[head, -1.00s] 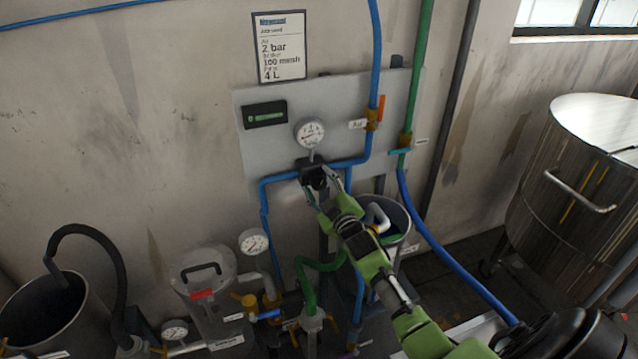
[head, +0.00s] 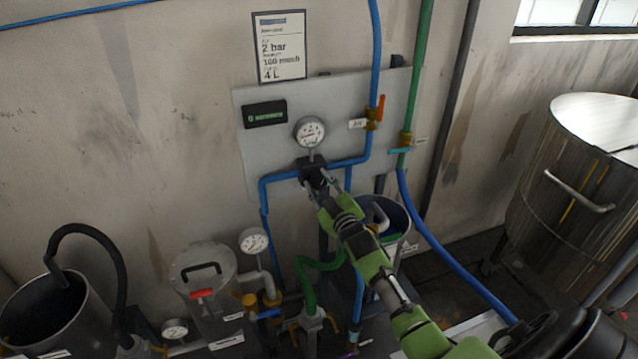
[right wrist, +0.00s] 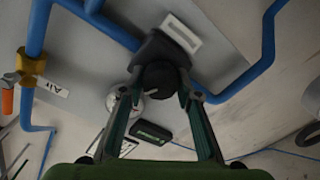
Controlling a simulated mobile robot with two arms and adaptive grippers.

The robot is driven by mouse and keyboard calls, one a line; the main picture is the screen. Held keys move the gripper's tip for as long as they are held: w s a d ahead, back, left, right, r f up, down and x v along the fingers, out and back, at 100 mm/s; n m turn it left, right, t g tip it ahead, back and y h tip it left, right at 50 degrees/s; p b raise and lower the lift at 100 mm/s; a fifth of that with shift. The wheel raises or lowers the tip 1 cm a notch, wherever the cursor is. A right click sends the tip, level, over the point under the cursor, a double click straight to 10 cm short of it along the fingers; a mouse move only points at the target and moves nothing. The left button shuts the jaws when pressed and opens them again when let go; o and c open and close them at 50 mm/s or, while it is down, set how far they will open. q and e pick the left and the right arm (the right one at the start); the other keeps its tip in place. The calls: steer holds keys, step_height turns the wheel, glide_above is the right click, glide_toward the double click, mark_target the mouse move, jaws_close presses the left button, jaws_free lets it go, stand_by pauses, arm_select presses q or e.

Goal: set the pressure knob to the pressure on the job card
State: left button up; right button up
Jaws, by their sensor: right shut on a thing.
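The job card (head: 281,46) hangs on the wall and reads 2 bar, 100 mesh and 4 L. Below it on the grey panel is a round white gauge (head: 310,132); its needle is too small to read surely. Under the gauge sits the black regulator (head: 310,166) with the pressure knob. In the right wrist view the dark round knob (right wrist: 160,82) sits between the fingers of my right gripper (right wrist: 168,97), which is shut on it. In the head view my right gripper (head: 318,187) hides most of the knob. My left gripper is not in view.
Blue air pipes (head: 272,182) run beside the regulator, with an orange-handled valve (head: 380,108) at right. A dark display (head: 265,114) is on the panel. Below stand a pressure pot (head: 205,285), a bucket (head: 397,220) and hoses. A steel tank (head: 575,180) stands right.

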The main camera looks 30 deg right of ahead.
steer(key=m, duration=0.5)
steer(key=shift+m, duration=0.3)
stand_by(0.4)
steer(key=o, duration=1.1)
steer(key=shift+s+f, duration=0.1)
steer(key=s, duration=0.4)
steer(key=s+a, duration=0.1)
steer(key=s, duration=0.2)
steer(key=s+a, duration=0.1)
steer(key=s, duration=0.3)
steer(key=shift+s+a, duration=0.2)
steer(key=shift+s, duration=0.1)
steer(key=shift+f, duration=0.1)
